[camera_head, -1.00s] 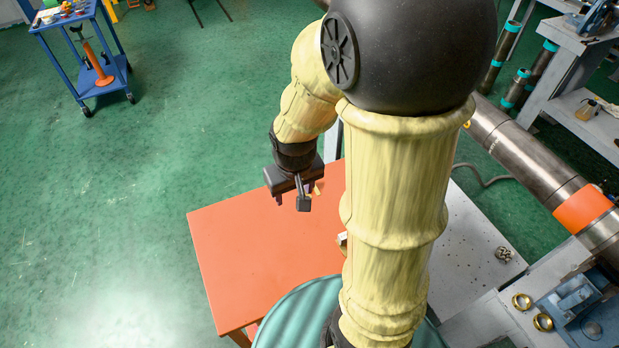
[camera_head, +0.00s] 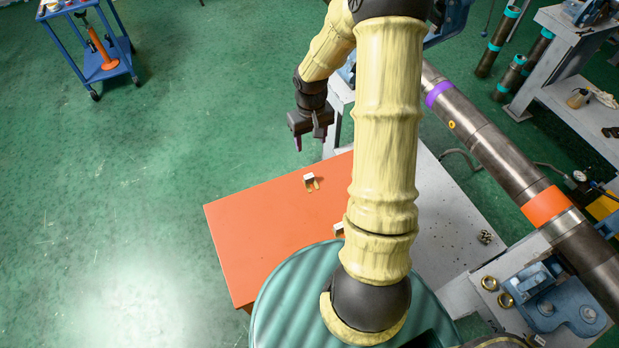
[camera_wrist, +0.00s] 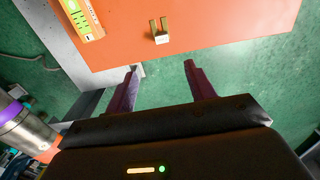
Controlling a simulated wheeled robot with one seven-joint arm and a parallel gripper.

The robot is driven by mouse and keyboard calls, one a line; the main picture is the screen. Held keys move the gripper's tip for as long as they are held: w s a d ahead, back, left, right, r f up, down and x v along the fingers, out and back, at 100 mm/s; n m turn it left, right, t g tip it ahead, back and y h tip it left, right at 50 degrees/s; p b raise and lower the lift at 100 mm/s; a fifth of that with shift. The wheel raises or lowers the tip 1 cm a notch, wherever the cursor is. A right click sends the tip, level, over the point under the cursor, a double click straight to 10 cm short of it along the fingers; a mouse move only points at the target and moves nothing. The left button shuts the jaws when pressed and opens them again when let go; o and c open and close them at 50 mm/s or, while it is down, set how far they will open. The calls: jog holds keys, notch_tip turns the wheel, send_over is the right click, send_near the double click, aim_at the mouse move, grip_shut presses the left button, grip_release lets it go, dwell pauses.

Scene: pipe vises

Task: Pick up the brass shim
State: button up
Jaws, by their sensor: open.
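A small brass-coloured forked piece with a white block at one end, which looks like the brass shim (camera_head: 316,184), lies on the orange tabletop (camera_head: 265,230) near its far edge. In the wrist view the shim (camera_wrist: 160,32) shows its two brass prongs and pale block, just beyond the fingertips and roughly centred between them. My gripper (camera_head: 309,139) is open and empty, above and past the table's far edge in the head view. In the wrist view its two dark purple fingers (camera_wrist: 160,69) are spread apart, with a gap between them and the shim.
A yellow tool like a level (camera_wrist: 84,20) lies on the tabletop in the wrist view. Another pale piece (camera_head: 339,229) is partly hidden by my arm. A long steel pipe (camera_head: 490,146) and grey bench stand right.

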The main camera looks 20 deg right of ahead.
jog(key=p, duration=0.2)
send_over(309, 177)
notch_tip(309, 177, down, 11)
jog(key=shift+d+f, duration=0.15)
jog(key=shift+f, duration=0.05)
jog(key=shift+w+f, duration=0.1)
jog(key=shift+f, duration=0.3)
jog(key=shift+f, duration=0.4)
jog(key=shift+f+p, duration=0.65)
jog(key=shift+f, duration=1.6)
jog(key=c, duration=1.1)
jog(key=shift+o, duration=0.2)
jog(key=shift+r, duration=0.1)
